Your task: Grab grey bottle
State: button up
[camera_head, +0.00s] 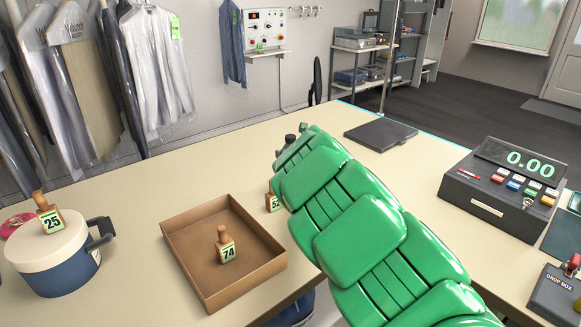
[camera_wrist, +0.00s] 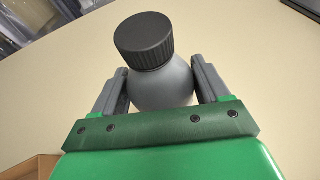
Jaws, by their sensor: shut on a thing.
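The grey bottle (camera_wrist: 160,82) with a black ribbed cap shows in the wrist view, between the two dark fingers of my gripper (camera_wrist: 160,90). The fingers are shut on its sides. The bottle's lower part is hidden by the green gripper body. In the head view my green arm reaches over the counter, and my gripper (camera_head: 291,138) is mostly hidden behind it. The bottle cannot be made out clearly there.
A brown tray (camera_head: 190,277) holds a tag block marked 74 (camera_head: 226,250). Another tag block (camera_head: 272,202) stands beside my arm. A blue-and-white pot (camera_head: 62,280) is at left, a cash register (camera_head: 500,190) at right, and a dark flat pad (camera_head: 381,134) behind.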

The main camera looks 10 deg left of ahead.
grip_shut()
